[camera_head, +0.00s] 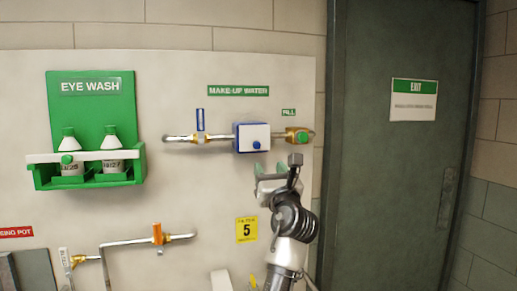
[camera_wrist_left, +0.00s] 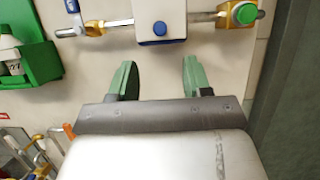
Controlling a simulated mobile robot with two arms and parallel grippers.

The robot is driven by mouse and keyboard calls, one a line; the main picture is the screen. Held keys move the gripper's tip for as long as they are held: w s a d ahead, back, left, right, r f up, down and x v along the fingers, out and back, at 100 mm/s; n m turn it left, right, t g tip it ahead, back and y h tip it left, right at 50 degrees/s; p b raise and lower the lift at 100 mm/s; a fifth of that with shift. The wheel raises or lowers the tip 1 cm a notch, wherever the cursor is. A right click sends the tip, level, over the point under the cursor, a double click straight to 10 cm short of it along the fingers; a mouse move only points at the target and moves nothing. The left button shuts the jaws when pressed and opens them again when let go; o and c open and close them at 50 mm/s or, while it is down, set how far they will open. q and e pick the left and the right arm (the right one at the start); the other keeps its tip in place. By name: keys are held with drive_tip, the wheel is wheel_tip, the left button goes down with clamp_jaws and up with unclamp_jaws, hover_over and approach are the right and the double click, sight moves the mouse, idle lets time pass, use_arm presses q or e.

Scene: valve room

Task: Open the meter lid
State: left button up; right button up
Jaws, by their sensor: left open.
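The meter is a blue box with a white lid (camera_head: 252,132) on the pipe under the MAKE-UP WATER sign. A round blue knob (camera_head: 256,145) sits at the lid's lower part. The lid lies flat over the front and looks closed. In the left wrist view the lid (camera_wrist_left: 160,9) and knob (camera_wrist_left: 160,28) show at the top middle. My left gripper (camera_head: 270,170) is just below the meter; its green fingers (camera_wrist_left: 158,66) are apart and empty, below the knob and not touching it. My right gripper is not in view.
A blue-handled valve (camera_head: 200,120) is left of the meter, and a brass valve with a green button (camera_head: 301,136) is close on its right. An eye wash station (camera_head: 90,150) hangs at left.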

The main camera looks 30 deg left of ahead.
sight(257, 146)
use_arm(q)
drive_tip(key=p+x, duration=0.3)
drive_tip(key=x, duration=0.6)
drive_tip(key=shift+a+r, duration=0.15)
drive_tip(key=shift+a, duration=0.05)
drive_tip(key=shift+w+a+r, duration=0.15)
drive_tip(key=shift+w+a, duration=0.25)
drive_tip(key=shift+w, duration=0.05)
clamp_jaws()
